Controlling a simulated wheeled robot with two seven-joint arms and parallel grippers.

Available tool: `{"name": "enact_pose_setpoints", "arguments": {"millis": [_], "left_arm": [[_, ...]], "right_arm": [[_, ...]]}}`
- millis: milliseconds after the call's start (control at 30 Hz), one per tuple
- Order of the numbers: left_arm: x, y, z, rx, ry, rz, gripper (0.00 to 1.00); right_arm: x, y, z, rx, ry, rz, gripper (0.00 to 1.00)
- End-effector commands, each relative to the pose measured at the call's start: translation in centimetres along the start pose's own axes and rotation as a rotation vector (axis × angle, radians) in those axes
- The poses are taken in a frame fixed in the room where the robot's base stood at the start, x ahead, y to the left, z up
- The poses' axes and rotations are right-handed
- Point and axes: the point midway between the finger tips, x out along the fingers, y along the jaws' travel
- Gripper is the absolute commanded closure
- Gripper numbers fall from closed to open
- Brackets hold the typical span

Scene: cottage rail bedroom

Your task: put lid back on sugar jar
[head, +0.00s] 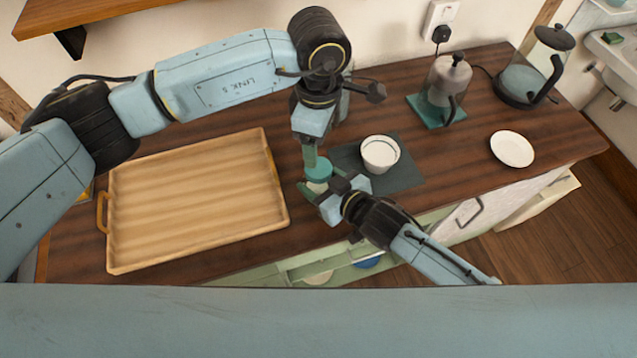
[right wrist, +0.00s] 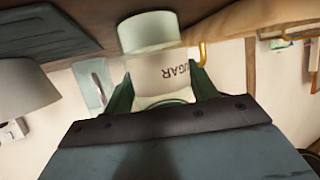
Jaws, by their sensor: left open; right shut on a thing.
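The sugar jar (head: 316,187), pale with a greenish top, stands near the counter's front edge beside the wooden tray. In the right wrist view the jar (right wrist: 165,70) shows upside-down SUGAR lettering and a pale green end. My right gripper (head: 330,190) is shut on the jar from the front right; its fingers (right wrist: 163,95) flank the body. The teal lid (head: 320,170) is at the jar's top; whether it is fully seated I cannot tell. My left gripper (head: 311,158) is open, pointing down just above the lid, partly hiding it.
A wooden tray (head: 150,262) lies left. A white cup (head: 380,165) stands on a dark mat (head: 405,178) close to my grippers. A coffee pot (head: 447,78), a kettle (head: 520,82) and a white plate (head: 512,149) stand to the right. An open drawer (head: 300,262) is below the front edge.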

Motion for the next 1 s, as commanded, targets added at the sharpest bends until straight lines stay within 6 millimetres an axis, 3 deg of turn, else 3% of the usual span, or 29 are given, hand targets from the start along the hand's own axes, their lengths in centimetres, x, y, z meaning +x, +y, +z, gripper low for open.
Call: {"name": "enact_pose_setpoints", "arguments": {"millis": [1000], "left_arm": [[-0.01, 0.00, 0.06, -1.957, -0.002, 0.000, 0.33]], "right_arm": [[-0.01, -0.01, 0.07, 0.000, -0.001, 0.000, 1.00]]}}
